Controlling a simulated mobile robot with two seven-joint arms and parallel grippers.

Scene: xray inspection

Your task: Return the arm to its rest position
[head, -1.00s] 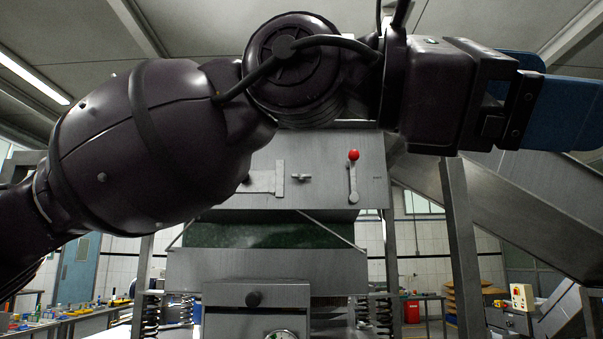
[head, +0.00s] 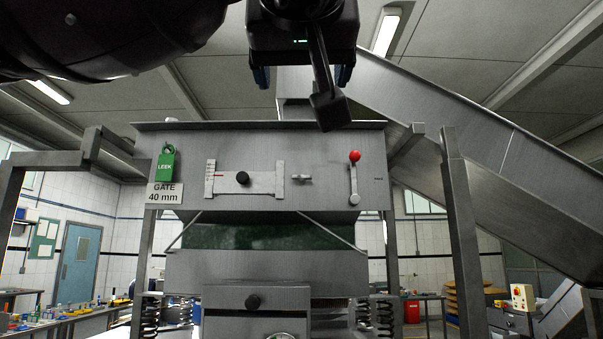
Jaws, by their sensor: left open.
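My left arm comes in from the upper left, across the top of the head view. Its gripper (head: 302,80) hangs at the top centre, pointing away from me, with blue fingers apart on either side of the dark wrist body. A dark bracket-like part hangs below the wrist and hides some of the space between the fingers. Nothing shows held in it. The gripper appears above the top edge of the grey machine (head: 330,170). My right gripper is out of view.
The machine's front has a green LEEK tag (head: 166,164), a GATE 40 mm label (head: 164,194), a slider knob (head: 242,178) and a red-topped lever (head: 354,178). A metal chute (head: 480,150) slopes down to the right. A cluttered bench (head: 60,318) stands at lower left.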

